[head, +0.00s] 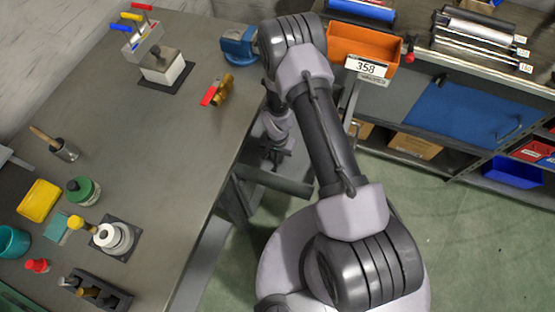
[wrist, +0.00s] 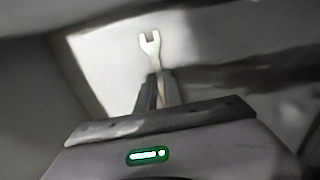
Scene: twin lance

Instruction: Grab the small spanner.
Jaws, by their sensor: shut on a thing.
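The small spanner (wrist: 152,48) shows in the wrist view as a pale, open-ended head with two prongs, pointing away from my gripper. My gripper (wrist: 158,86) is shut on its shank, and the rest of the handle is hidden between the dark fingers. In the head view my arm reaches down past the right edge of the workbench, and the spanner cannot be made out there.
The grey workbench (head: 150,150) carries a blue vice (head: 238,46), a brass valve with a red handle (head: 217,92) and several jars. An orange bin (head: 362,54) sits on the cabinet at right. Green floor (head: 460,240) is open at lower right.

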